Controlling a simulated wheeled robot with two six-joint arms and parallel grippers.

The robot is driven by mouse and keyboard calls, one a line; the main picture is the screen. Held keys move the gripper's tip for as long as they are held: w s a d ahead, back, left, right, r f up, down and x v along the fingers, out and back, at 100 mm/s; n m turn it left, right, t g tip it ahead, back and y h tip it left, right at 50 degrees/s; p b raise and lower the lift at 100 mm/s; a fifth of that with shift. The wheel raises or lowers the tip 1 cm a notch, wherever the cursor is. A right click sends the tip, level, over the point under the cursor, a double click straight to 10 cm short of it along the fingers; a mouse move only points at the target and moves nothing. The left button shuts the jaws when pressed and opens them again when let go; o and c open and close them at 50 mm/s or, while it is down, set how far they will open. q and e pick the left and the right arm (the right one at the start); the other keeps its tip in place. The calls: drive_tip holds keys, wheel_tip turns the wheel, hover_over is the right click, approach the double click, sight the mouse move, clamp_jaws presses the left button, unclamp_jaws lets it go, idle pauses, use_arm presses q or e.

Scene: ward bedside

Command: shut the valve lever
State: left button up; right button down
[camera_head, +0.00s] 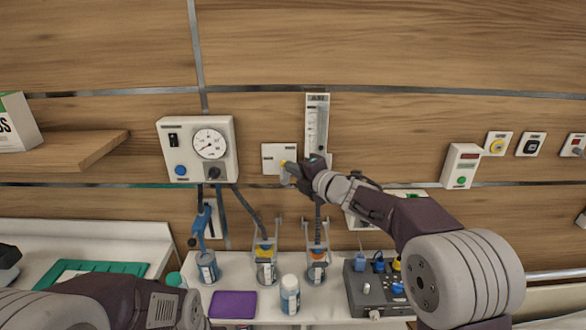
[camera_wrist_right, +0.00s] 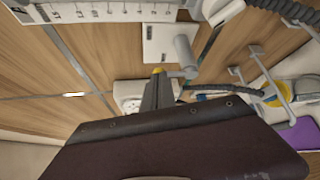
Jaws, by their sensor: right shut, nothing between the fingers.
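The valve is a white wall plate (camera_head: 275,154) with a grey stub and a small lever with a yellow end (camera_head: 284,163). In the right wrist view the plate (camera_wrist_right: 160,45), the grey stub (camera_wrist_right: 185,52) and the yellow end (camera_wrist_right: 159,71) also show. My right gripper (camera_head: 291,170) is shut and empty at the lever, partly covering it in the head view. In the wrist view its fingertips (camera_wrist_right: 158,82) are right by the yellow end; I cannot tell whether they touch. Only part of my left arm shows at the lower left; its gripper is out of view.
A flowmeter (camera_head: 317,120) is just right of the plate, and a gauge box (camera_head: 198,150) is to its left. Below, the shelf holds jars, a bottle (camera_head: 290,296), a purple pad (camera_head: 233,304) and a dark control box (camera_head: 375,290). Hoses hang between.

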drive_tip(key=shift+a+r+p, duration=0.2)
drive_tip(key=shift+a+p, duration=0.05)
drive_tip(key=shift+p, duration=0.25)
